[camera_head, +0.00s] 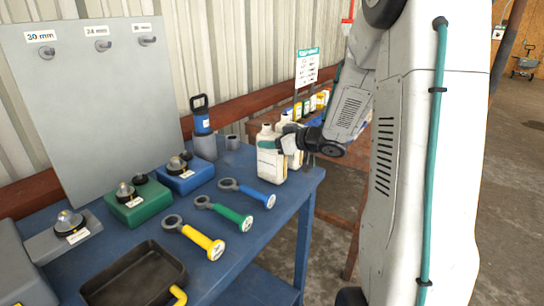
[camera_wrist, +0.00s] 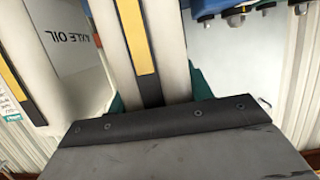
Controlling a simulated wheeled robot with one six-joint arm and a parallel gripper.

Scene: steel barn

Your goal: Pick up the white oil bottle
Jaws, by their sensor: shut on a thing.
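A white oil bottle (camera_head: 270,166) stands at the far right end of the blue workbench. In the wrist view, a white surface with a label reading "AXLE OIL" (camera_wrist: 70,38) shows at the left.
The blue workbench (camera_head: 255,230) also holds blue, green and yellow wrenches (camera_head: 228,213), a black tray (camera_head: 135,275), green (camera_head: 139,204) and blue boxes, and a blue-topped canister (camera_head: 203,135). A rack of small bottles (camera_head: 311,103) stands behind my gripper, beneath a sign (camera_head: 307,68).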

